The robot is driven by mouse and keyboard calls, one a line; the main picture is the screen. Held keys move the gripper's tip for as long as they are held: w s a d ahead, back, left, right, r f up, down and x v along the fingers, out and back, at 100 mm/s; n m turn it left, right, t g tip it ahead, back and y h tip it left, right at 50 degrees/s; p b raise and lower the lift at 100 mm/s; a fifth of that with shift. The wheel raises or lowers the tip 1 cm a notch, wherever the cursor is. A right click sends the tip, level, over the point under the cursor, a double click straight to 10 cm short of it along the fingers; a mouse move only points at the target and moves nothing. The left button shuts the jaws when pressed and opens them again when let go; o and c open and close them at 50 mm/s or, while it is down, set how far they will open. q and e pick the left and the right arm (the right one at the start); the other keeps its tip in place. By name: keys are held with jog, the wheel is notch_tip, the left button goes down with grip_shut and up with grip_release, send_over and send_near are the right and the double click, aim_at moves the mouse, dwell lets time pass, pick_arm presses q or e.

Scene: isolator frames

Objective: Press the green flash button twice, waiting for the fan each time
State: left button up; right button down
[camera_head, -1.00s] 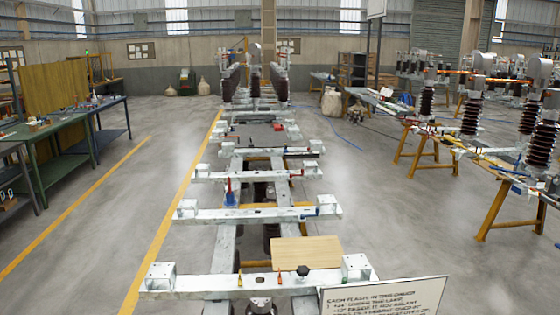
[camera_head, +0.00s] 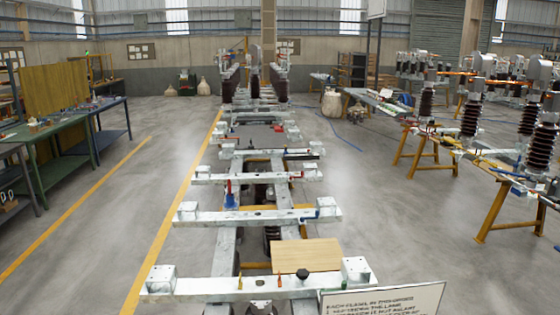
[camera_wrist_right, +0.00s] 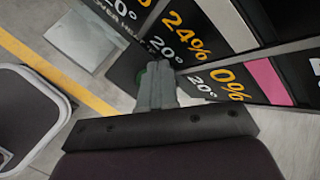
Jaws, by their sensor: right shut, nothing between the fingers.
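In the right wrist view my right gripper (camera_wrist_right: 155,86) is shut and empty, its grey fingers pointing at a dark panel (camera_wrist_right: 125,72). No fan can be made out. My left gripper is in neither view.
Dark display boards (camera_wrist_right: 215,85) with percentages and a pink stripe stand close beyond the fingers. In the head view a white text sign (camera_head: 385,300) is at the bottom right, near a long metal frame (camera_head: 250,284) with a wooden board (camera_head: 305,255).

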notch_tip(320, 180, up, 6)
jog(key=p, duration=0.5)
dwell(0.4)
